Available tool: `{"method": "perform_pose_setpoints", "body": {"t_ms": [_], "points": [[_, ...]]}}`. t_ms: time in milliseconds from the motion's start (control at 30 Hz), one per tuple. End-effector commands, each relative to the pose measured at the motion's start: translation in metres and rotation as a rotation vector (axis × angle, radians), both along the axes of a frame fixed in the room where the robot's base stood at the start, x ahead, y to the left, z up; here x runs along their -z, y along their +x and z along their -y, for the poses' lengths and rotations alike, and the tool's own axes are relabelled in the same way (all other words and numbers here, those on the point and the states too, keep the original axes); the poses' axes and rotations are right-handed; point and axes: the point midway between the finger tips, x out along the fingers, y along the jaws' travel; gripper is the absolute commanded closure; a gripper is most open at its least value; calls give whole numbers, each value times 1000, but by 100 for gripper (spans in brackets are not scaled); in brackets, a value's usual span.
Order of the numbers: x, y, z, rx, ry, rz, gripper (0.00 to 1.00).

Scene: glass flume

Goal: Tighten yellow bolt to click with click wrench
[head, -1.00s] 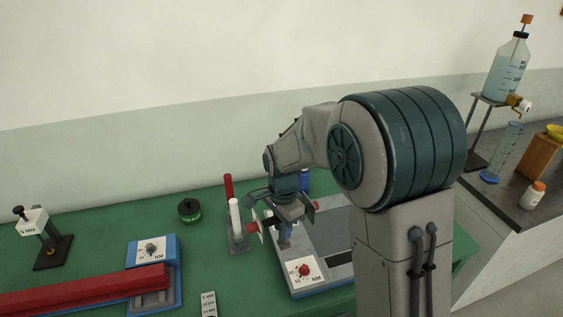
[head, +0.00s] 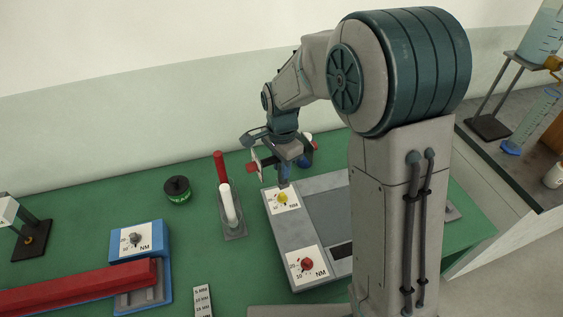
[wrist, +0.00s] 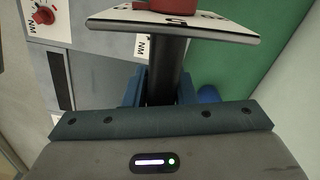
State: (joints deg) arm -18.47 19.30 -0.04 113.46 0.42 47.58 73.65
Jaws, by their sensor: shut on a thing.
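The yellow bolt (head: 283,198) sits on a white dial plate marked NM, at the far left of a grey panel block (head: 290,232). My gripper (head: 284,160) is above and slightly behind it, shut on the click wrench (head: 255,165). The wrench shows a white plate and a red end. In the wrist view its dark shaft (wrist: 168,65) stands between my blue fingers (wrist: 160,95), under a white scale plate marked 5. The wrench's lower end is close to the yellow bolt; I cannot tell whether they touch.
A red bolt (head: 307,264) is on the same block, nearer. A stand (head: 236,233) with red and white handles is to the left, then a dark green spool (head: 177,190). A long red bar (head: 75,287) reaches a blue block (head: 159,240).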

Motion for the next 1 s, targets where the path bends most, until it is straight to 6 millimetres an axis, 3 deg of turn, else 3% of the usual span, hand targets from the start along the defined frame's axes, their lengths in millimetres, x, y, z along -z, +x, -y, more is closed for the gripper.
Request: {"method": "perform_pose_setpoints", "body": {"t_ms": [500, 1000], "points": [[29, 0, 0, 1, 0, 2, 100], [34, 0, 0, 0, 0, 2, 100]]}}
